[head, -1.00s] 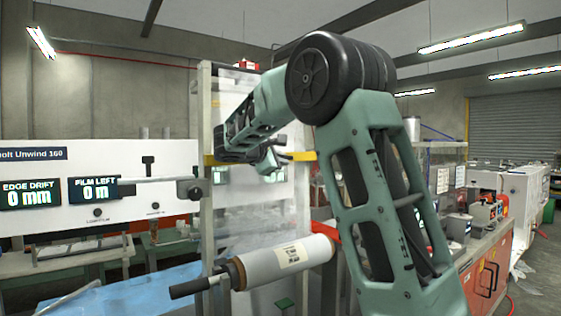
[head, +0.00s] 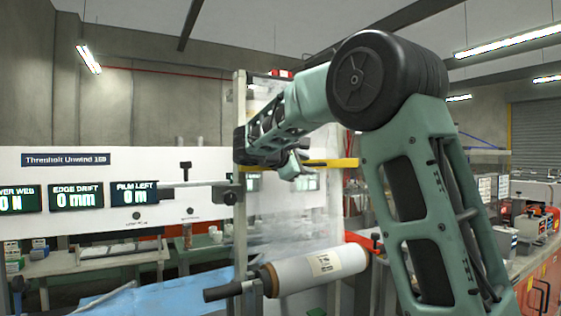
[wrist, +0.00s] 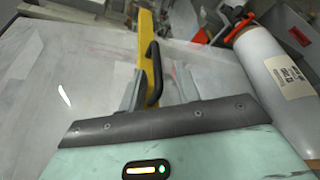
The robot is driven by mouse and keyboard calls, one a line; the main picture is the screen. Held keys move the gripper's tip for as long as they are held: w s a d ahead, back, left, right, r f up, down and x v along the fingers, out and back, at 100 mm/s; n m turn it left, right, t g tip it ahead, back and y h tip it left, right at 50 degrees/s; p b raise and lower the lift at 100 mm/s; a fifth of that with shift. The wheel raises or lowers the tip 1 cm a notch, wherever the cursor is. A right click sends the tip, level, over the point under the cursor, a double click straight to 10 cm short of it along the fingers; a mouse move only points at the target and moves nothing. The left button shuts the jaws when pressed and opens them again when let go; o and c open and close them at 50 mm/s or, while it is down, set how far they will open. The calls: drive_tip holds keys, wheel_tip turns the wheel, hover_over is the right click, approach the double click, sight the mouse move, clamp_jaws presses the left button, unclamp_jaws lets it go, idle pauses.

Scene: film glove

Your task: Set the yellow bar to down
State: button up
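The yellow bar (head: 343,163) lies level across the front of the clear film panel in the head view; my gripper hides part of its left side. In the wrist view the yellow bar (wrist: 146,32) runs up the picture and carries a black handle (wrist: 154,75). My gripper (wrist: 160,88) looks open, its two grey fingers apart with the handle's lower end between them. I cannot tell if they touch it. In the head view my gripper (head: 299,165) is at the bar, but its fingers are too small to read.
A white film roll (head: 318,268) on a shaft lies below the bar, with a red clamp (head: 364,242) at its right end. A grey post (head: 240,205) stands left of the panel. A white display panel (head: 100,210) is at left, and a bench stands at right.

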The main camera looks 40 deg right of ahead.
drive_tip(key=b+v, duration=0.2)
drive_tip(key=v, duration=1.1)
drive_tip(key=shift+f, duration=0.1)
drive_tip(key=s+a+f+n+t+y, duration=0.1)
drive_tip(key=s+a+f+n+y, duration=0.2)
drive_tip(key=a+f, duration=0.65)
drive_tip(key=s+a+f+t+y, duration=0.1)
drive_tip(key=s+a+f+y, duration=0.2)
drive_tip(key=a+f+y, duration=0.65)
drive_tip(key=s+a+f+m+g+y, duration=0.1)
drive_tip(key=s+a+f, duration=0.5)
drive_tip(key=s+f, duration=0.3)
drive_tip(key=s+a+f+m+g+y, duration=0.2)
drive_tip(key=s+a+f, duration=0.4)
drive_tip(key=s+f, duration=0.3)
drive_tip(key=s, duration=0.4)
drive_tip(key=shift+s+a+g, duration=0.25)
drive_tip(key=shift+s+g, duration=0.05)
drive_tip(key=shift+s, duration=0.1)
drive_tip(key=shift+d+y, duration=0.1)
drive_tip(key=shift+y, duration=0.15)
